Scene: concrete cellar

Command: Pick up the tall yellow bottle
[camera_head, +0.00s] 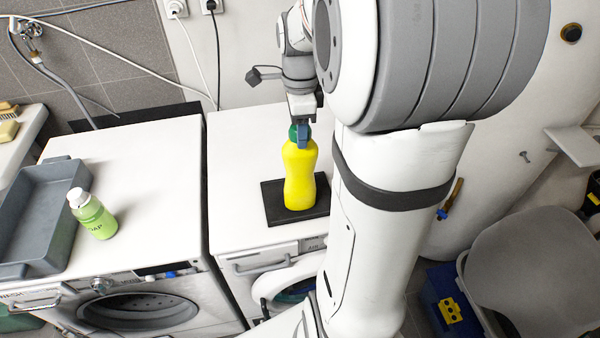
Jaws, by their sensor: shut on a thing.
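The tall yellow bottle (299,176) stands upright over a black mat (318,208) on the right-hand white machine. Its green cap is at the top, partly covered by my gripper (300,133). My gripper reaches down from above and is shut on the bottle at its cap. I cannot tell whether the bottle's base touches the mat or is slightly above it. My arm hides the right side of the machine top.
A green soap bottle (94,216) with a white cap stands on the left washing machine (140,160), beside a grey tray (40,190). A grey chair (535,275) stands at the lower right. The left machine's top is mostly clear.

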